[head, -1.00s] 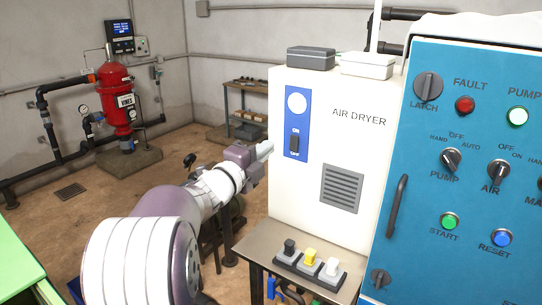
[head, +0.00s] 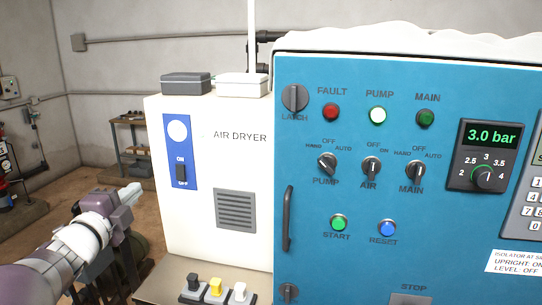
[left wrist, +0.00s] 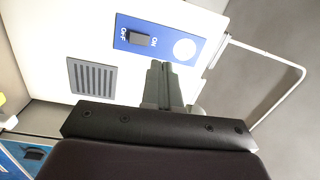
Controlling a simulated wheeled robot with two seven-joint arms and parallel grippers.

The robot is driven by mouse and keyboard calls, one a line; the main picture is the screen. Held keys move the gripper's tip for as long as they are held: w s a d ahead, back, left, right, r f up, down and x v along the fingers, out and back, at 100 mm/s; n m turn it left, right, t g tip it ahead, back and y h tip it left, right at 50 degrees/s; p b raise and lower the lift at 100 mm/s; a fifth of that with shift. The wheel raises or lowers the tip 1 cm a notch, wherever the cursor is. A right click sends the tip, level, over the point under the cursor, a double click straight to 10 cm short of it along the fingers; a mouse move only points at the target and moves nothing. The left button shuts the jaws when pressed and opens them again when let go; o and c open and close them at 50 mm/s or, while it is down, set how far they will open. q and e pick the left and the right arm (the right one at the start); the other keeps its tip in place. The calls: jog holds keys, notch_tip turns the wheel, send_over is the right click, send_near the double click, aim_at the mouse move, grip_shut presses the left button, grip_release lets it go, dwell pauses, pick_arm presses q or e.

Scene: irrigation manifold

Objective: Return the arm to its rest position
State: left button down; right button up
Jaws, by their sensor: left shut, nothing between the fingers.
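My left gripper (head: 131,193) is at the left of the head view, to the left of the white air dryer (head: 210,135) and apart from its switch. Its fingers are closed together with nothing between them. In the left wrist view the shut fingers (left wrist: 162,85) point toward the dryer front, near the blue plate with the rocker switch (left wrist: 138,38). The gap between fingertips and dryer is hard to judge there. My left arm comes in from the lower left. My right gripper is in neither view.
A blue control cabinet (head: 340,235) with a door handle (head: 287,218) stands to the right of the dryer. Several small valves or switches (head: 215,290) sit on a metal bench below the dryer. A shelf (head: 130,122) stands behind on the left. Open floor lies at left.

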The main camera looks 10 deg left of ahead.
pick_arm(q)
jog(key=s+a+f+n+g+y, duration=0.2)
jog(key=a+f+n+g+y, duration=0.1)
jog(key=f+n, duration=0.3)
jog(key=s+a+f+n+g+y, duration=0.1)
jog(key=a+f+n+g+y, duration=0.15)
jog(key=f+n, duration=0.35)
jog(key=s+d+f+n+g, duration=0.4)
jog(key=f, duration=0.4)
jog(key=s+d+f+g+h, duration=0.2)
jog(key=s+d+f+g, duration=0.2)
jog(key=d, duration=0.6)
jog(key=s+d+f+n+g+h+b, duration=0.1)
jog(key=s+d+f+g+h, duration=0.2)
jog(key=s+d+f, duration=0.5)
jog(key=shift+d+g, duration=0.35)
jog(key=shift+d, duration=0.6)
jog(key=shift+s, duration=0.1)
